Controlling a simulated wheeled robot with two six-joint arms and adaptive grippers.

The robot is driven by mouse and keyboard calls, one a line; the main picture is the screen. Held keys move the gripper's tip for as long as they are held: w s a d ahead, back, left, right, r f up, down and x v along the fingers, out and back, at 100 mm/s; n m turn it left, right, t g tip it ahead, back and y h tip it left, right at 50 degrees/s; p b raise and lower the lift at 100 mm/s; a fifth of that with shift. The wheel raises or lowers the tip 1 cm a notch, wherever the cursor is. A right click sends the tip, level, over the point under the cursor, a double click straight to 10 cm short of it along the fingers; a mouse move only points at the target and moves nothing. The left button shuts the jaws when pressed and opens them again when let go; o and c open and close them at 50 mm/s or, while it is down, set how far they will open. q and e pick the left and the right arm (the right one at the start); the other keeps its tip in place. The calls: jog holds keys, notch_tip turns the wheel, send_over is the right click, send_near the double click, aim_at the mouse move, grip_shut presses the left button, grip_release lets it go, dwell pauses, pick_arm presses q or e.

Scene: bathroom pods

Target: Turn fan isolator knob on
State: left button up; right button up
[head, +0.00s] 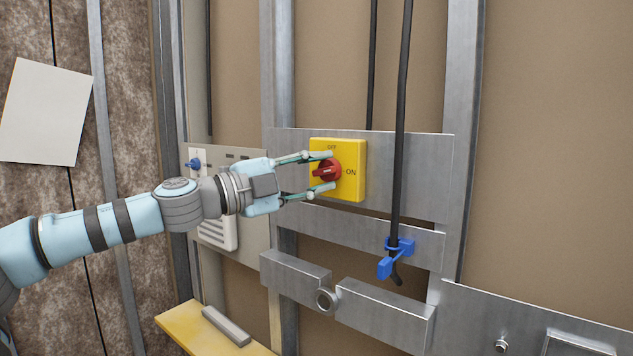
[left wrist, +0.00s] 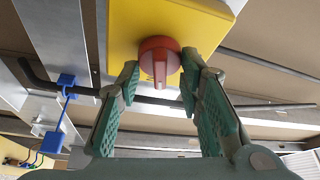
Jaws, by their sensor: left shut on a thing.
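The fan isolator is a yellow box (head: 352,178) on a metal crossplate, marked OFF at the top and ON at the right. Its red knob (head: 324,172) has a raised grip bar that looks roughly level in the head view; which mark it points to is unclear. My left gripper (head: 331,170) reaches in from the left, one finger above the knob and one below. My right gripper is out of view.
A black cable (head: 402,120) hangs right of the isolator, held by a blue clip (head: 396,257). A grey panel with a blue knob (head: 193,164) is behind my left wrist. A metal bracket with a ring (head: 326,300) is below. A yellow shelf (head: 190,325) sticks out at lower left.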

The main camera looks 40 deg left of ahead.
pick_arm(q)
jog(key=shift+m+g+b, duration=0.4)
jog(key=shift+m+g, duration=0.2)
jog(key=shift+m, duration=1)
jog(key=shift+r, duration=0.1)
jog(key=o, duration=1.1)
